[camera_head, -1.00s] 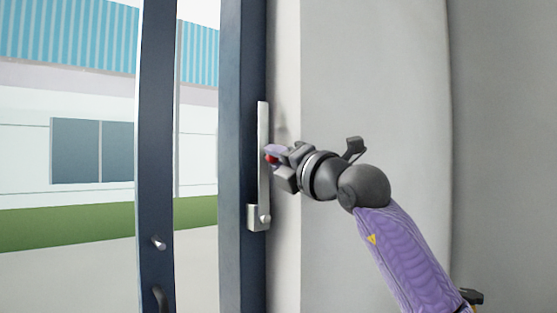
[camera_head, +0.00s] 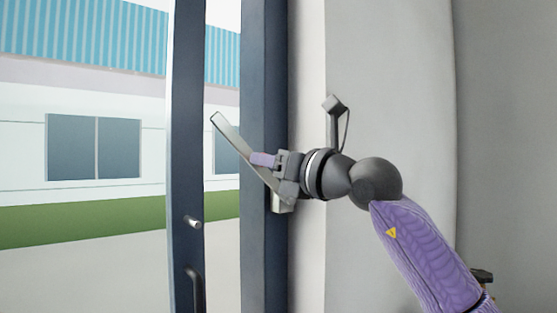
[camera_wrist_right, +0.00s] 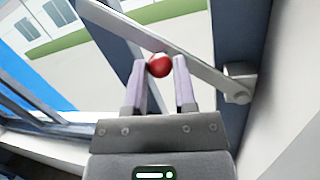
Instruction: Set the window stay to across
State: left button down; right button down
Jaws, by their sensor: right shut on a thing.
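The window stay (camera_head: 231,134) is a pale metal bar. It pivots at a bracket (camera_head: 283,204) on the dark window frame and leans up and to the left, tilted between upright and level. In the right wrist view the stay (camera_wrist_right: 206,73) runs slanting from its pivot at right, with a red knob (camera_wrist_right: 159,66) on it. My right gripper (camera_head: 262,160) is shut on the knob, which sits between the two purple-grey fingertips. The knob is hidden in the head view. My left gripper is not in view.
The dark sash upright (camera_head: 188,120) stands left of the frame post (camera_head: 264,70), with a gap between them. A small metal pin (camera_head: 193,222) and a dark handle (camera_head: 195,285) are on the sash. A grey wall (camera_head: 400,80) is at right.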

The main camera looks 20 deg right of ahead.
notch_tip(320, 180, down, 7)
jog(key=s+a+n+g+b, duration=0.1)
jog(key=n+b, duration=0.3)
jog(key=n, duration=0.5)
jog(key=shift+a+f+g, duration=0.2)
jog(key=shift+a+g, duration=0.3)
jog(key=shift+a, duration=0.4)
jog(key=shift+f+n, duration=0.15)
jog(key=shift+n, duration=0.15)
jog(key=c, duration=0.7)
grip_release()
jog(key=b+v, duration=0.4)
jog(key=v, duration=0.6)
jog(key=shift+a, duration=0.1)
